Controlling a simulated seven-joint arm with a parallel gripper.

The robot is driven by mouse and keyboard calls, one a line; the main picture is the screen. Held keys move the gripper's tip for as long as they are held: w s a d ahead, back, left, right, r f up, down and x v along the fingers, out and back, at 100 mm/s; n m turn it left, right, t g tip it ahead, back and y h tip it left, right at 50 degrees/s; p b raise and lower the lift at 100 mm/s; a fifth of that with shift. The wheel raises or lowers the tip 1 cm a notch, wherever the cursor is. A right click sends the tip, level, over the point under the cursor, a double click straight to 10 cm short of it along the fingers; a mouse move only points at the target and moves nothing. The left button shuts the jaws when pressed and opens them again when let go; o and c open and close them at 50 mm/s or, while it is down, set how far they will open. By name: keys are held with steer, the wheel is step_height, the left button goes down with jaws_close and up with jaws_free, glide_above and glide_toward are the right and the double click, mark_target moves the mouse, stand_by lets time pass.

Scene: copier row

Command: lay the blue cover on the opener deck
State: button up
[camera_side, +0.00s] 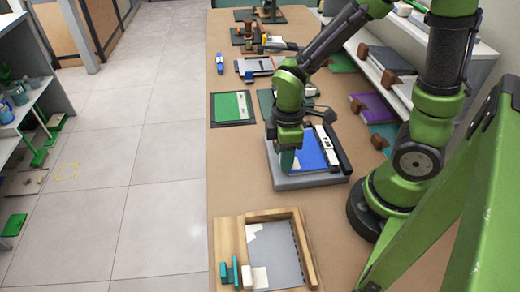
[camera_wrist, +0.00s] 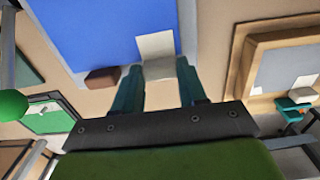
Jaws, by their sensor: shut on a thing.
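The blue cover (camera_side: 310,149) shows over the grey opener deck (camera_side: 310,181) in the side view, roughly level. I cannot tell whether it touches the deck. In the wrist view the blue cover (camera_wrist: 100,30) fills the upper left, with a pale patch at its near edge. My gripper (camera_side: 288,160) is at the cover's left edge in the side view and hides part of it. In the wrist view my gripper (camera_wrist: 160,88) has its teal fingers shut on the pale tab at that edge. A white and black bar (camera_side: 328,145) lies along the deck's right side.
A wooden tray (camera_side: 230,240) with a grey sheet and small blocks stands at the front. A green folder (camera_side: 231,106) lies behind and left of the deck. Shelves of books (camera_side: 375,107) line the right. Bare table lies left of the deck.

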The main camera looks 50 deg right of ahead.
steer(key=o, duration=1)
steer(key=r+m+t, duration=0.2)
steer(key=r+m, duration=0.2)
steer(key=r, duration=0.2)
steer(key=s+r+m+t+y, duration=0.1)
steer(key=r+m+t, duration=0.1)
steer(key=r+m, duration=0.2)
steer(key=r+m+t+y, duration=0.1)
steer(key=r+m+t, duration=0.2)
steer(key=r, duration=0.6)
steer(key=shift+s+d+r+m, duration=0.15)
steer(key=shift+s+d+m, duration=0.2)
steer(key=shift+m, duration=0.65)
